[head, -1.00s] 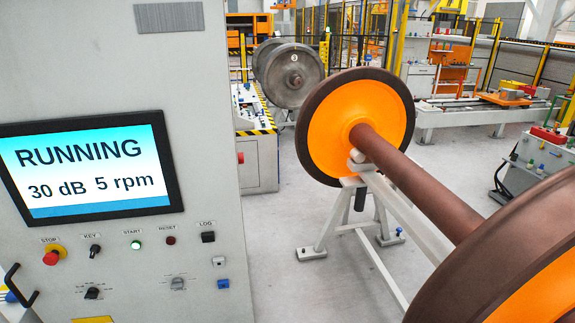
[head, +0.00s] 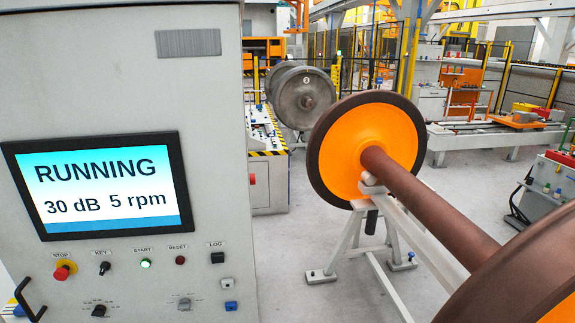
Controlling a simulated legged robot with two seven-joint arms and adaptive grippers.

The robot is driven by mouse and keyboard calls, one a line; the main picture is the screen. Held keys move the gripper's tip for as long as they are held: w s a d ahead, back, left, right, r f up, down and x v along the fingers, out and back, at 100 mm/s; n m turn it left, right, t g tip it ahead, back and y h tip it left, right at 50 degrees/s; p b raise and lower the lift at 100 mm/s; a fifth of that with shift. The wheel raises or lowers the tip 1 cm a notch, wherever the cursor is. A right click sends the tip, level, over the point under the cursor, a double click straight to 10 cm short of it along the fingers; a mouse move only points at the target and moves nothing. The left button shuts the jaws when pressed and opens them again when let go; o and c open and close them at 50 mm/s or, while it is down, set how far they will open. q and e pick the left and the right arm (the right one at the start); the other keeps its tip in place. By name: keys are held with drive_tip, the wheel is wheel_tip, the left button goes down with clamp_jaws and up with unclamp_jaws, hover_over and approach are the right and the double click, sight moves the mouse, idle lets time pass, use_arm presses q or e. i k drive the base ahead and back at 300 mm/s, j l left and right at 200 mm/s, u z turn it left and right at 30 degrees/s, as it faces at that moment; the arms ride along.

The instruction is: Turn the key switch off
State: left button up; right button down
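The key switch (head: 103,268) is a small black knob under the label KEY on the grey control cabinet (head: 215,110). Its knob looks tilted, with the upper end to the right. It sits between the red stop button (head: 63,272) and the lit green start button (head: 146,264). The screen (head: 103,187) above reads RUNNING, 30 dB, 5 rpm. Neither of my grippers is in view.
A black handle (head: 25,300) sticks out at the cabinet's lower left. More knobs (head: 98,310) lie below the button row. An orange wheelset (head: 365,150) with a brown axle stands on a pale stand (head: 345,245) to the right. Grey floor (head: 290,235) is open between them.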

sight(105, 267)
drive_tip(key=u, duration=1.3)
